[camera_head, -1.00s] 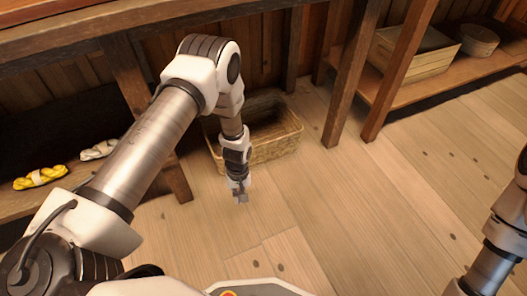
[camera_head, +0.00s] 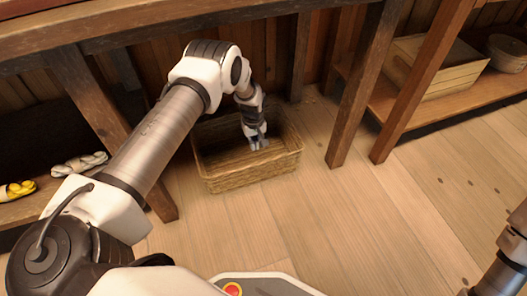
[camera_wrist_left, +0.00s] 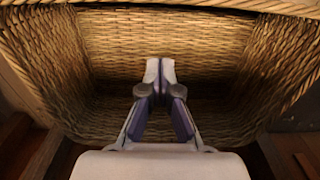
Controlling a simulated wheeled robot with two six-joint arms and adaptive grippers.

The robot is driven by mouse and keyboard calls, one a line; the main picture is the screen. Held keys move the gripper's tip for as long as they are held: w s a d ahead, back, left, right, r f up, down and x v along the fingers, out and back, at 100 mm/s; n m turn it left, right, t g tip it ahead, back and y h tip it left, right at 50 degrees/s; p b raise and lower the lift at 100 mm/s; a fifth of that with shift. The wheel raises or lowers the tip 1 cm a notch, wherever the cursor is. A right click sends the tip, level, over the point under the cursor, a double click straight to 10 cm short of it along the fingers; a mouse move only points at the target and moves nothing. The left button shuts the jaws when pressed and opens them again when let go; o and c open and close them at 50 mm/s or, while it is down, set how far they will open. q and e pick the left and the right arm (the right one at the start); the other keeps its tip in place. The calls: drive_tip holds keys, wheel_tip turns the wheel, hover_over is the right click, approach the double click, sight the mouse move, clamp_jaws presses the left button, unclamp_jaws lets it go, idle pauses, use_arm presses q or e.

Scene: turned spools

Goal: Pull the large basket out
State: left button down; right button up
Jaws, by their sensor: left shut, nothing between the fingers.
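The large basket (camera_head: 250,175) is a woven, tan, open-topped box on the wooden floor under the bench, between two bench legs. My left gripper (camera_head: 258,143) reaches down over it, with its fingertips at the basket's opening. In the left wrist view the shut fingers (camera_wrist_left: 160,68) show against the basket's woven inside (camera_wrist_left: 205,42), with walls on both sides and nothing between them. I cannot tell whether the fingers touch the weave. My right gripper is out of view; only part of that arm shows at the lower right.
Bench legs stand left (camera_head: 95,105) and right (camera_head: 365,85) of the basket. A low shelf at left holds yellow yarn (camera_head: 18,189) and white yarn (camera_head: 80,164). A wooden crate (camera_head: 440,68) and a round basket (camera_head: 508,50) sit on the right shelf. The floor (camera_head: 290,225) before the basket is clear.

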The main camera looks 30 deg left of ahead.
sight(257, 172)
use_arm(q)
drive_tip(key=f+b, duration=0.3)
drive_tip(key=f, duration=0.2)
drive_tip(key=f+b, duration=0.3)
drive_tip(key=f, duration=0.2)
drive_tip(key=shift+s+d, duration=0.2)
drive_tip(key=shift+s+d+r, duration=0.25)
drive_tip(key=shift+s+d, duration=0.6)
drive_tip(key=shift+d, duration=0.15)
drive_tip(key=shift+s+d, duration=0.35)
drive_tip(key=shift+s, duration=0.05)
drive_tip(key=shift+r, duration=0.1)
